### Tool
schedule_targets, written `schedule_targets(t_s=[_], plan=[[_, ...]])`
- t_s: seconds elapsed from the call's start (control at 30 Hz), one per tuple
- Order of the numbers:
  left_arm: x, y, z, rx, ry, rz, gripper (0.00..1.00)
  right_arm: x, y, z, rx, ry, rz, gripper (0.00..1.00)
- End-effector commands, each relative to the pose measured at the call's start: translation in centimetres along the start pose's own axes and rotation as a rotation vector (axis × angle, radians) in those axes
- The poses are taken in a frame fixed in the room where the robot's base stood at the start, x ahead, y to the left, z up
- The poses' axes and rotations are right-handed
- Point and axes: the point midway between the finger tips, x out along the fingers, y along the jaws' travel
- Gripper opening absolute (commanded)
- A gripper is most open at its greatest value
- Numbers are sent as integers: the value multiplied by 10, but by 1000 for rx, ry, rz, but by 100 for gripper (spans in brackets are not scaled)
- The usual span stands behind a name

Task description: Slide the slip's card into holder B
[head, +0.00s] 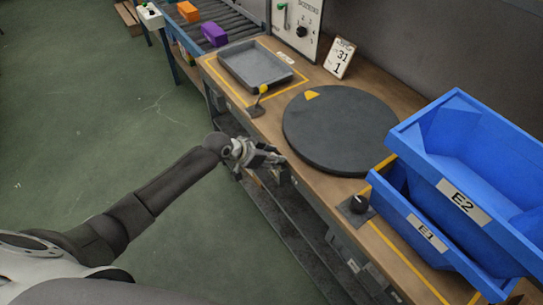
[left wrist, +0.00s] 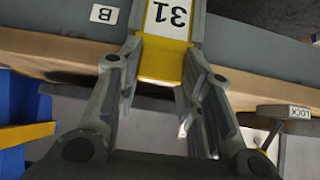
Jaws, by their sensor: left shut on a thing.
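In the head view, my left gripper (head: 267,157) is at the bench's near edge, beside the dark round turntable (head: 340,130). The card cannot be made out there. My right gripper is not in view.
A LOCK lever (left wrist: 288,111) shows right in the wrist view.

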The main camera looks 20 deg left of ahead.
Motion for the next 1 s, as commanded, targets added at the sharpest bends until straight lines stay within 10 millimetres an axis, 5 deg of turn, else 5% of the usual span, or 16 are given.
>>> schedule_targets(t_s=[0.63,0.67,0.83,1.0], plan=[[8,0,8,0,-3,1,19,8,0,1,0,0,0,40],[8,0,9,0,-3,1,36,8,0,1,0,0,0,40],[8,1,9,0,-4,1,58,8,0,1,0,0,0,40],[8,0,8,0,-2,1,60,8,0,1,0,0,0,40]])
